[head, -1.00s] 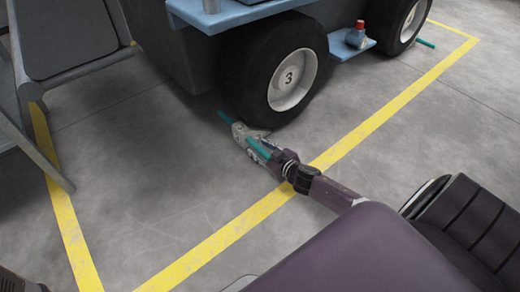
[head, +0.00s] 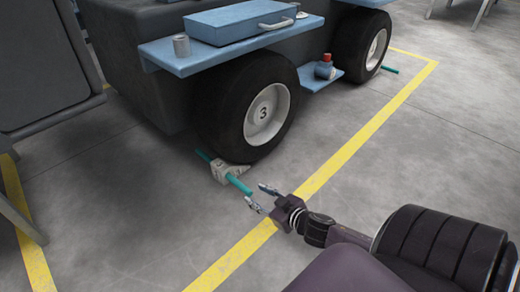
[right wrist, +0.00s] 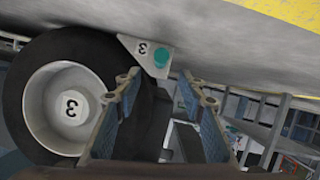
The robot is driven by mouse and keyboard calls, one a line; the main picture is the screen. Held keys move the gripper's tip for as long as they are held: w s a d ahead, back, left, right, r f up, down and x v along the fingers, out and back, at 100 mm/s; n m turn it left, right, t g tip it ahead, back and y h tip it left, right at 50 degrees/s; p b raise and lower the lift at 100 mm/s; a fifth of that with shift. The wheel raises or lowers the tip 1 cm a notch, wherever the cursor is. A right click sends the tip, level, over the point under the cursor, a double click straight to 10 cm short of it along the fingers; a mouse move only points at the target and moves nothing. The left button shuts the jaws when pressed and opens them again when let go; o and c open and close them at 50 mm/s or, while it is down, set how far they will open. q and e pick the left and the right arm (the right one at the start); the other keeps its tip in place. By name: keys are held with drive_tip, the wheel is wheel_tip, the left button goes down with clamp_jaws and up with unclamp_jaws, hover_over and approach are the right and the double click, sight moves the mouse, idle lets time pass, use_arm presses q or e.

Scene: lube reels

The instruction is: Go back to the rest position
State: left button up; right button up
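A grey wheel chock (head: 222,172) with a teal bar through it sits on the floor at the foot of the vehicle's wheel (head: 245,108) marked 3. The chock also shows in the right wrist view (right wrist: 140,48), with its own number 3 and the round teal bar end. My right gripper (head: 260,197) is open and empty, just off the near end of the bar. Its two fingers (right wrist: 161,95) stand wide apart below the chock in the right wrist view. My left gripper is not in view.
A blue ledge (head: 170,57) with a grey can and a blue toolbox (head: 240,22) juts above the wheel. A small blue step (head: 312,82) holds a red-capped bottle. A second wheel (head: 362,46) has a teal bar beside it. Yellow floor lines (head: 345,152) run past clear concrete.

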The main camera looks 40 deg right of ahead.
drive_tip(key=shift+s+r, duration=0.2)
drive_tip(key=shift+s, duration=0.15)
idle(0.4)
